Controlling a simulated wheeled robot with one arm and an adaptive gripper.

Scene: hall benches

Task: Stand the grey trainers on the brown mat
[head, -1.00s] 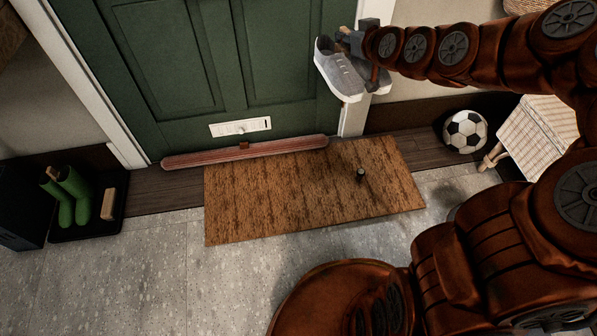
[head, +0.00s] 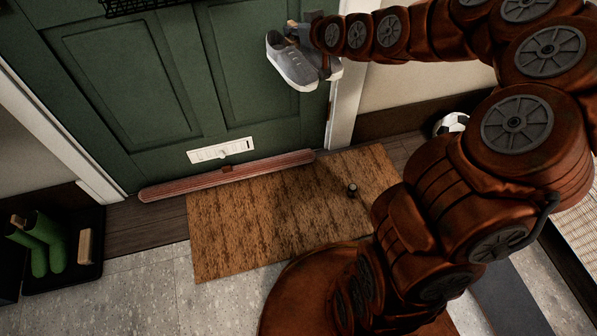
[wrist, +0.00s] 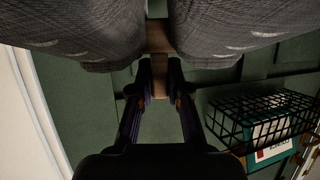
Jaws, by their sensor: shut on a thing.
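The grey trainers (head: 292,68) with white soles hang from my gripper (head: 312,36) in front of the green door, high above the floor. In the wrist view the trainers (wrist: 82,32) fill the top, one on each side. My gripper (wrist: 160,65) is shut on them, with a brownish piece showing between the two shoes; the exact contact is hard to see. The brown mat (head: 230,235) lies flat on the floor at the foot of the door, below the trainers. My arm hides its right front part.
A small dark cylinder (head: 352,190) stands on the mat's right part. A reddish draught strip (head: 225,177) lies along the door's foot. A football (head: 451,123) is at right. A wire basket (wrist: 265,115) hangs on the door.

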